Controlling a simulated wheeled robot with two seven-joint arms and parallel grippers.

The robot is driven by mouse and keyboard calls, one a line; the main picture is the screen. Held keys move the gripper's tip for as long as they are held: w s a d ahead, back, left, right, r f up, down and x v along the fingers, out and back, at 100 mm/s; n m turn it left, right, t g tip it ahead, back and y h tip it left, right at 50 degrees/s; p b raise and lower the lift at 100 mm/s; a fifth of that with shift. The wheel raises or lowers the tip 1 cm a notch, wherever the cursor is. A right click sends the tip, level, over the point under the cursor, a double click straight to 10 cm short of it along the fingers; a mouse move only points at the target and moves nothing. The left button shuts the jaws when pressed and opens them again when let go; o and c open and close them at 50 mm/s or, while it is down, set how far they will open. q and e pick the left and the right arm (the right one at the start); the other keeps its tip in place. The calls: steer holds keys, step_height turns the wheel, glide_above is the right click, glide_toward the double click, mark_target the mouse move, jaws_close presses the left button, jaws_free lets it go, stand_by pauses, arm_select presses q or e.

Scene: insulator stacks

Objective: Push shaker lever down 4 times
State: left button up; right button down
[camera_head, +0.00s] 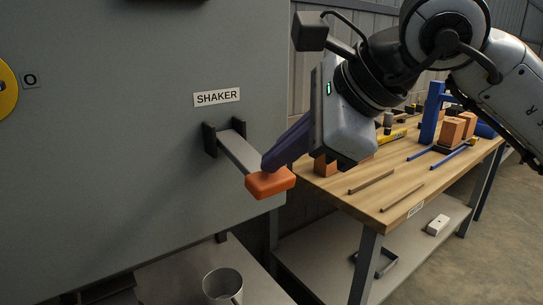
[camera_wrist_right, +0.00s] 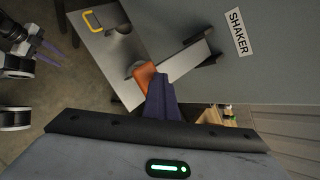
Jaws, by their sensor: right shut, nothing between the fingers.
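The shaker lever (camera_head: 240,153) is a grey metal bar between two dark brackets on the grey panel, under the SHAKER label (camera_head: 217,97). It slopes downward, out from the panel, to an orange handle (camera_head: 270,183). My right gripper (camera_head: 268,165) is shut and empty. Its dark purple fingertips are at the top of the orange handle and look to be touching it. In the right wrist view the lever (camera_wrist_right: 185,63) and orange handle (camera_wrist_right: 145,74) show beside the shut fingers (camera_wrist_right: 160,88). My left gripper (camera_wrist_right: 38,45) shows at the left edge of that view, fingers apart.
A wooden workbench (camera_head: 405,190) with bricks, bars and tools stands to the right of the panel. A grey metal mug (camera_head: 222,286) stands on a surface below the lever. A yellow round part (camera_head: 6,90) is on the panel at far left.

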steer(key=shift+f+b, duration=0.7)
steer(key=shift+f, duration=0.3)
stand_by(0.4)
stand_by(0.5)
steer(key=shift+r+p, duration=2)
steer(key=shift+r, duration=1.2)
step_height(320, 180, up, 5)
steer(key=p, duration=0.3)
steer(key=shift+p, duration=0.35)
